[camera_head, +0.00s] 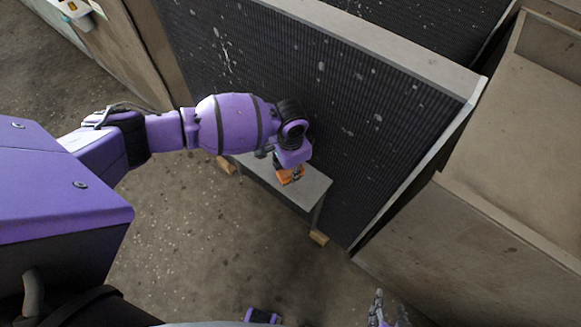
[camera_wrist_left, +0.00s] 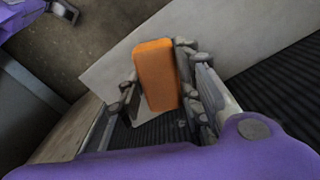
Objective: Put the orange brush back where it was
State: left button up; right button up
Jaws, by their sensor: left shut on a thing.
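The orange brush (camera_head: 288,175) is at my left gripper (camera_head: 290,170), over the narrow grey bench (camera_head: 312,186) in front of the dark ribbed panel. In the left wrist view the brush (camera_wrist_left: 155,70) shows as an orange block between the two fingers of my left gripper (camera_wrist_left: 160,98), which is shut on it. I cannot tell whether the brush touches the bench. The bench also shows in the left wrist view (camera_wrist_left: 110,75). My right gripper (camera_head: 389,312) is low in the head view, far from the brush, with its fingers apart and nothing visible between them.
The dark ribbed panel (camera_head: 370,120) with a pale edge stands directly behind the bench. A beige box-like structure (camera_head: 500,250) fills the right side. The concrete floor (camera_head: 200,250) in front of the bench is clear.

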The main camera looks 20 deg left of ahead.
pick_arm(q)
jog(key=shift+f, duration=0.1)
jog(key=o, duration=1)
